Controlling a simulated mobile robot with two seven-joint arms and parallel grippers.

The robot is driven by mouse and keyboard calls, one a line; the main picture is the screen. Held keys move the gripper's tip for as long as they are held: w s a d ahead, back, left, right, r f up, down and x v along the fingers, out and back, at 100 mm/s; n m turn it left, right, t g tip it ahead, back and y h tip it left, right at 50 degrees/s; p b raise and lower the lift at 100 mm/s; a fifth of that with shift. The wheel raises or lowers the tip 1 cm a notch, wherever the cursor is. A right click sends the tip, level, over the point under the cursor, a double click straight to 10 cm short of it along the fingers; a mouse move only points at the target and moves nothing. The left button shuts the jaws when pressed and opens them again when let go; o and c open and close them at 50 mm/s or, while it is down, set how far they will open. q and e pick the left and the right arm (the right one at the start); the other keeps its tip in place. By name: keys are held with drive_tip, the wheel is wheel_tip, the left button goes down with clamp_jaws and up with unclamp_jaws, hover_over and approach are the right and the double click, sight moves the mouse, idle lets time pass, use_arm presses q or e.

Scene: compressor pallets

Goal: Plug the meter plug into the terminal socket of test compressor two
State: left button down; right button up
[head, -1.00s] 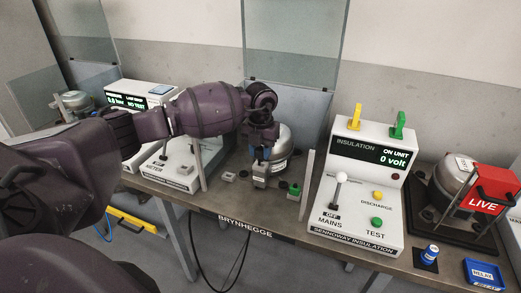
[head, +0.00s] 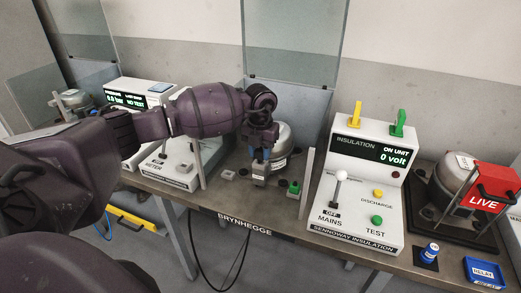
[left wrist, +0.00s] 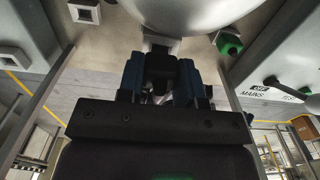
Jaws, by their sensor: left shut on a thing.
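The test compressor, a silver dome (head: 284,142), stands on the bench behind my left gripper (head: 260,165). It also fills the top of the left wrist view (left wrist: 190,12). In that view my left gripper (left wrist: 160,78) has its blue fingers shut on a dark plug (left wrist: 160,70). The plug points at a small grey terminal block (left wrist: 161,43) low on the compressor. The plug's front end is right at this block. I cannot tell whether it is seated or just touching. My right gripper is not in view.
The insulation tester (head: 361,185) stands right of the compressor, with a clear upright post between them. The meter unit (head: 170,172) stands to the left. A green block (head: 294,187) and a small grey socket (head: 228,175) sit near the bench edge.

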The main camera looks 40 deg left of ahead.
use_arm(q)
drive_tip(key=shift+f, duration=0.7)
drive_tip(key=c, duration=0.7)
unclamp_jaws()
wheel_tip(320, 180, up, 11)
drive_tip(key=shift+f, duration=0.1)
idle(0.4)
